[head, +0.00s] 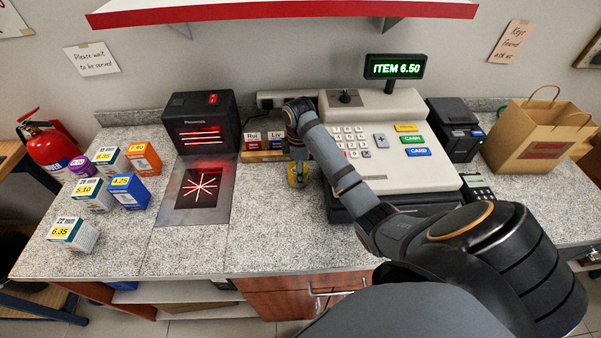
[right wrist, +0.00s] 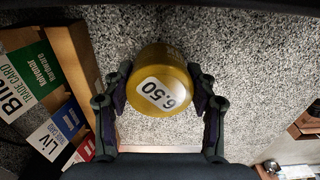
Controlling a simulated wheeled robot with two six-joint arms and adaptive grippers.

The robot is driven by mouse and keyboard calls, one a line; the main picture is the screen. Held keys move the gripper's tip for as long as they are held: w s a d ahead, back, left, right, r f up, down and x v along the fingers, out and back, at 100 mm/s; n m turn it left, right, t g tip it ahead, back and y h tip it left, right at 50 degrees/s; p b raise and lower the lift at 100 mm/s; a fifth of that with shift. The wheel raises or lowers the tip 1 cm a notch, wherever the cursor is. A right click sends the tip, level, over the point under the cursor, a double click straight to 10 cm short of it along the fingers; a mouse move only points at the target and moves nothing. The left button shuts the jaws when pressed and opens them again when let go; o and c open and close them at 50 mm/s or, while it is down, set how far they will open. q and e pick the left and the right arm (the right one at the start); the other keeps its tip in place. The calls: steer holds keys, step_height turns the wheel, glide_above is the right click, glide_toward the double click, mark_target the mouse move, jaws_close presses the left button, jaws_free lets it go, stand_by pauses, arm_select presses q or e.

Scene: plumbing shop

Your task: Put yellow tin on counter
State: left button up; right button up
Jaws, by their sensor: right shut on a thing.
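The yellow tin (right wrist: 167,72), with a white 6.50 label on its end, is between the fingers of my right gripper (right wrist: 163,92), which is shut on it. In the head view the tin (head: 298,175) shows just below my right wrist, partly hidden by it, between the scanner plate and the cash register. The speckled grey counter (head: 270,230) lies under it. I cannot tell whether the tin touches the counter. My left gripper is not in view.
The red-lit scanner (head: 202,122) and its plate are left of the tin. A wooden card rack (head: 254,157) is close beside it. The cash register (head: 410,175), showing ITEM 6.50, is right. Several priced boxes (head: 95,194) stand at left. Counter in front is clear.

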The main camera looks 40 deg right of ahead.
steer(key=shift+a+r, duration=0.1)
steer(key=shift+a, duration=0.1)
steer(key=shift+s, duration=0.15)
steer(key=o, duration=1.4)
step_height(320, 180, up, 4)
steer(key=shift+p, duration=0.65)
arm_select(q)
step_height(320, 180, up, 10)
steer(key=p, duration=0.8)
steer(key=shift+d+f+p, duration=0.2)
steer(key=shift+p, duration=0.1)
arm_select(e)
step_height(320, 180, up, 8)
steer(key=shift+r, duration=0.15)
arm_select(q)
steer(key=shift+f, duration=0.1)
